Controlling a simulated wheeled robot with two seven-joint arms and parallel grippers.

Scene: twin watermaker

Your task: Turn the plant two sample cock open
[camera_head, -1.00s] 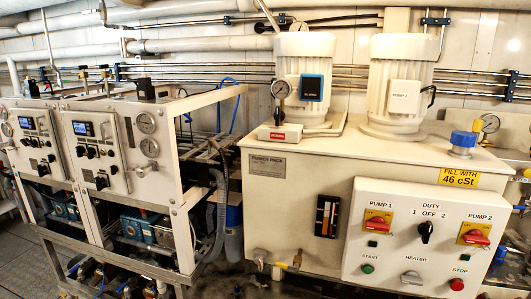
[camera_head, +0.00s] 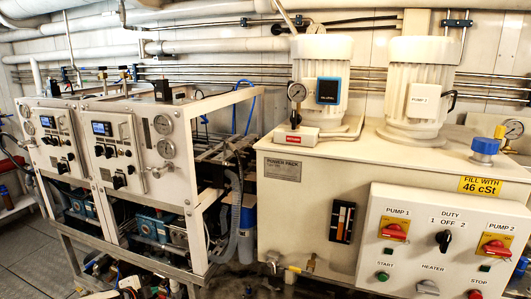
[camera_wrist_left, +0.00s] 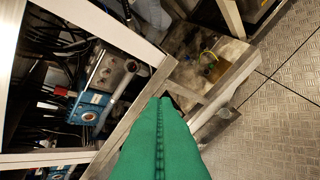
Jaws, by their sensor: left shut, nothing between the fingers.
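Two white watermaker panels with gauges, small blue screens and black knobs stand side by side on the left in the head view: a left one (camera_head: 48,143) and a right one (camera_head: 112,148). I cannot tell which is plant two, and I cannot pick out its sample cock. My left gripper (camera_wrist_left: 168,102) shows in the left wrist view as long green fingers, shut and empty. They point at a pale metal frame rail (camera_wrist_left: 145,120), and I cannot tell whether they touch it. In the head view I cannot clearly make out the gripper. My right gripper is not in view.
A cream power pack (camera_head: 300,210) with two white motors and a pump control box (camera_head: 440,240) fills the right. Blue pump parts (camera_head: 150,222) sit inside the frame below the panels. Tread-plate floor (camera_wrist_left: 275,115) is open at the right of the wrist view.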

